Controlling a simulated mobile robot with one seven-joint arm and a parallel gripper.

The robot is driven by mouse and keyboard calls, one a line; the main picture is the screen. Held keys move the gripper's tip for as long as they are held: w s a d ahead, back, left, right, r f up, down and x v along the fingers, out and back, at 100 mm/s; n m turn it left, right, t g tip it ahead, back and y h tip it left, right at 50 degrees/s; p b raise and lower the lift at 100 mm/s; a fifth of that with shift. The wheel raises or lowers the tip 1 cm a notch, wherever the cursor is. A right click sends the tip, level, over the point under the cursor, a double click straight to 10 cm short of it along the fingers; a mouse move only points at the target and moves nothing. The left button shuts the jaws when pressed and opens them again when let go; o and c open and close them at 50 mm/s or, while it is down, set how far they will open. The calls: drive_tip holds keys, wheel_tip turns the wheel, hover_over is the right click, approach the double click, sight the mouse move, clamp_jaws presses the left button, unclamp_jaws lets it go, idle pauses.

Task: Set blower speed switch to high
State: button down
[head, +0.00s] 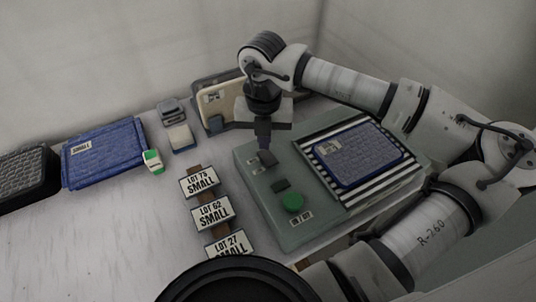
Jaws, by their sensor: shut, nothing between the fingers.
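A grey-green control box (262,215) stands on the table in the head view. Its left strip has a dark switch (267,159) at the far end, a second dark part (280,185) nearer, and a round green button (292,202). The small labels beside them are too small to read, so I cannot tell which one is the blower speed switch or its setting. My gripper (264,146) points down, shut and empty, with its tips right at the far dark switch. I cannot tell whether they touch it.
A blue tray panel (365,155) lies on the box's striped area. Lot signs marked SMALL (211,213) stand left of the box. A blue panel (103,153), a black crate (25,175), a green-and-white item (152,161) and a beige device (216,101) are farther left and back. The front-left table is clear.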

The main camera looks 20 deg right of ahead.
sight(264, 152)
drive_tip(key=shift+r+p, duration=0.85)
drive_tip(key=shift+r, duration=1.8)
